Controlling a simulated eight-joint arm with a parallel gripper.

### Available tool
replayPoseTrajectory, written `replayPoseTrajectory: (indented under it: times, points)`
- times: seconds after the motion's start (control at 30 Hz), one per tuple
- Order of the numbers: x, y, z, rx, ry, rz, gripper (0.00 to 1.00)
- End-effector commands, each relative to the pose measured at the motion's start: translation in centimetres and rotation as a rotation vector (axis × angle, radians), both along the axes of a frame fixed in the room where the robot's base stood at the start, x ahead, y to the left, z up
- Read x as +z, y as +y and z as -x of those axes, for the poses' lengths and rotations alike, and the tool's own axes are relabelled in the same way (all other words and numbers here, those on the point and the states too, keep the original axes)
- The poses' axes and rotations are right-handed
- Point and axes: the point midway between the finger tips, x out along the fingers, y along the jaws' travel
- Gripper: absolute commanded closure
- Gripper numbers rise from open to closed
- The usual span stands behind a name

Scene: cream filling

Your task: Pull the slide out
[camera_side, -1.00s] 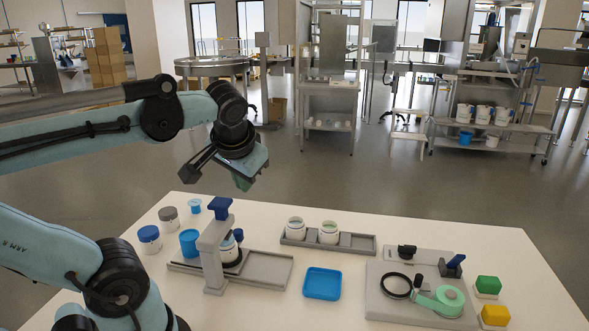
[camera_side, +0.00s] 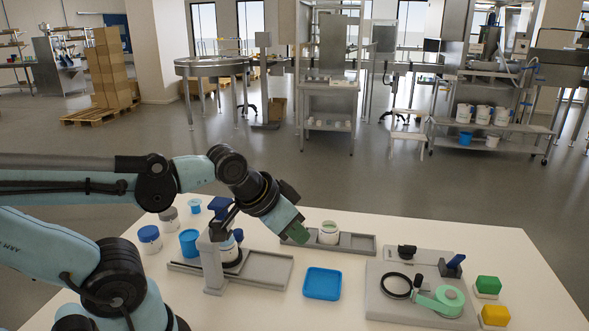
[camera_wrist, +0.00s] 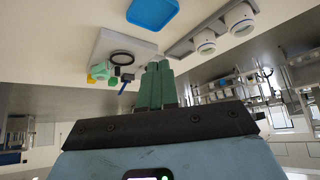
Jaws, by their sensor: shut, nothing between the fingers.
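The grey filling station (camera_side: 213,262) has a post with a blue top (camera_side: 220,206), standing over a long grey track (camera_side: 268,268). A white jar (camera_side: 230,252) sits in the track on a dark round holder, partly hidden behind the post. I cannot clearly tell the slide from the track. My gripper (camera_side: 298,234) has green fingers that are shut and empty. It hangs in the air right of the post, in front of the jar rack. The fingers also show together in the wrist view (camera_wrist: 157,84). The station is not in the wrist view.
A rack (camera_side: 358,243) holds white jars; one jar (camera_side: 328,233) shows beside my gripper. A blue tray (camera_side: 322,283) lies in front. A grey plate (camera_side: 385,308) with a black ring, and green (camera_side: 488,285) and yellow (camera_side: 495,314) buttons are right. Blue cups and lidded jars stand left.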

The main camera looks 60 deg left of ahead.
Motion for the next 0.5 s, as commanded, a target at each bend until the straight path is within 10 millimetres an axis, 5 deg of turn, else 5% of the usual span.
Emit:
replayPoseTrajectory:
  times: [0.3, 0.5]
  points:
    - [0.0, 0.0, 0.0, 0.001, 0.0, 0.0, 1.0]
    - [0.2, 1.1, -0.3, 0.073, 0.036, 0.032, 0.71]
